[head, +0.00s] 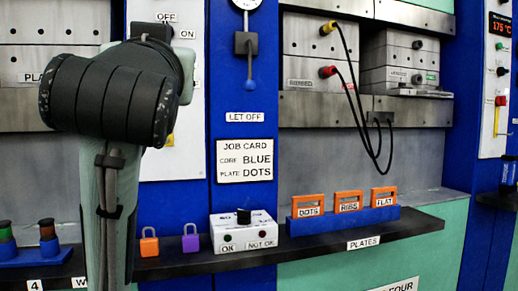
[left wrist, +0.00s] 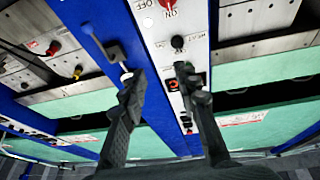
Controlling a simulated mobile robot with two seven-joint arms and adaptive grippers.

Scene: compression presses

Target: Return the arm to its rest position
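My left arm (head: 110,110) rises at the left of the head view, a grey forearm with a thick black joint on top. It covers part of the press and panel behind it. The left gripper is hidden there behind the arm. In the left wrist view my left gripper (left wrist: 160,72) has its two black fingers spread apart, with no object between them. The white switch panel (left wrist: 170,45) and the blue post show behind the fingers, and the view is tilted. My right arm and right gripper are not in view.
A dark shelf (head: 405,232) crosses the front. It holds a blue rack (head: 345,224) of orange plates, a white OK/NOT OK box (head: 243,232), and an orange padlock (head: 149,243) and a purple padlock (head: 190,240). Cables (head: 372,130) hang from the press.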

